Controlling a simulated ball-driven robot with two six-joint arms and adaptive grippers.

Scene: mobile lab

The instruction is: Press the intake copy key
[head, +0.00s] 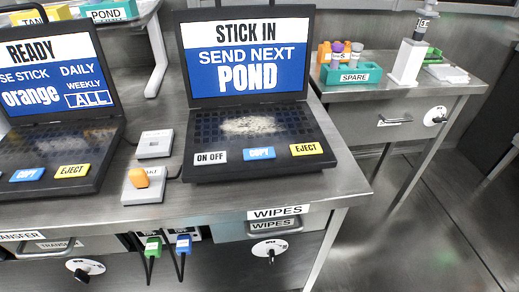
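Two open laptops stand on the metal bench; I see no intake label on either. The right laptop (247,60) shows "STICK IN, SEND NEXT POND". On its front edge are a white ON OFF key (210,157), a blue COPY key (259,154) and a yellow EJECT key (306,149). The left laptop (45,70), cut off by the picture edge, shows "READY" and "orange". It has its own blue COPY key (28,175) and yellow EJECT key (72,171). Neither gripper is in view, and nothing covers the keys.
Between the laptops are a white box (155,144) and another white box (136,191) with an orange stick (142,178). Green (153,246) and blue (184,243) plugs hang below the bench edge. A side table (400,125) at right carries a teal SPARE tray (350,78).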

